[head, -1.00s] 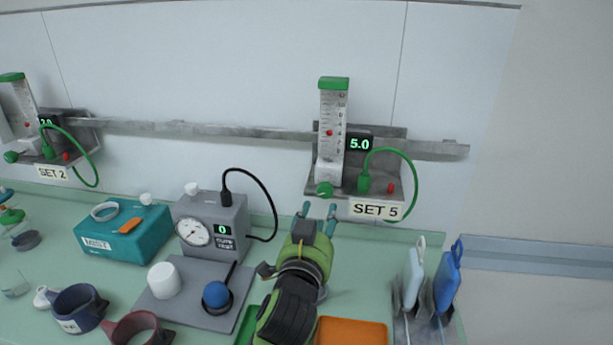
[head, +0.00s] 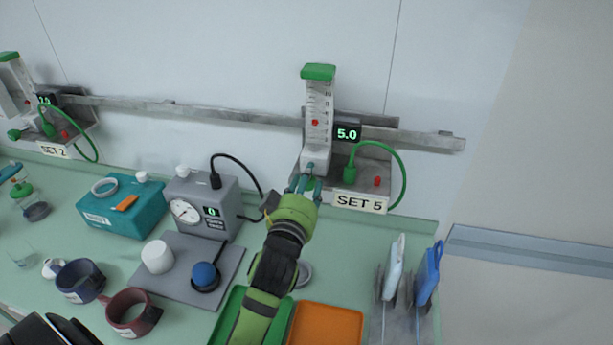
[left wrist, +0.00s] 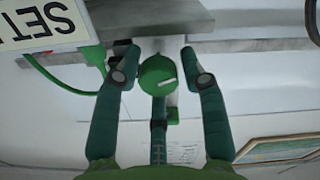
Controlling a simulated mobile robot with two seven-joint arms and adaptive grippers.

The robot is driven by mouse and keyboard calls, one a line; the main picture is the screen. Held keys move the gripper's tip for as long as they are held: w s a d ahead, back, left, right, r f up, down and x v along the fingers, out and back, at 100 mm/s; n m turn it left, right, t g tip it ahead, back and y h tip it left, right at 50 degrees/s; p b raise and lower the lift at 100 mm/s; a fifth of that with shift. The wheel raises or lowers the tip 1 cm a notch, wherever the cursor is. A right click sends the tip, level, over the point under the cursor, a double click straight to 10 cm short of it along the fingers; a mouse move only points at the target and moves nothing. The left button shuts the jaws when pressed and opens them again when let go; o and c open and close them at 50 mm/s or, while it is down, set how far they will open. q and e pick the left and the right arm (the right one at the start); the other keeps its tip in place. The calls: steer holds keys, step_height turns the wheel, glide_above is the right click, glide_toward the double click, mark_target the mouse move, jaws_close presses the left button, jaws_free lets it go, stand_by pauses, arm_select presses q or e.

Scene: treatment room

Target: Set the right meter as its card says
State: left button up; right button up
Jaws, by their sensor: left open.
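The right meter (head: 318,118) is a clear scaled tube with a green cap and a red float, upright on a wall rail. Its display (head: 347,134) reads 5.0, and its card (head: 360,202) says SET 5. My left gripper (head: 304,183) is open at the meter's foot, hiding the knob in the head view. In the left wrist view, the round green knob (left wrist: 157,74) with a white mark lies between the open fingers of the left gripper (left wrist: 157,58), with gaps on both sides. My right gripper is not in view.
A green hose (head: 401,170) loops at the meter's right, near a red button (head: 377,182). The left meter (head: 15,85) has a SET 2 card. A grey gauge box (head: 205,203), teal box (head: 122,206), cups, orange tray (head: 326,325) and upright holders occupy the counter.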

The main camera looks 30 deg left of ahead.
arm_select(q)
jaws_close()
steer(key=shift+r, duration=0.1)
steer(key=shift+r+n, duration=0.1)
steer(key=shift+n, duration=0.4)
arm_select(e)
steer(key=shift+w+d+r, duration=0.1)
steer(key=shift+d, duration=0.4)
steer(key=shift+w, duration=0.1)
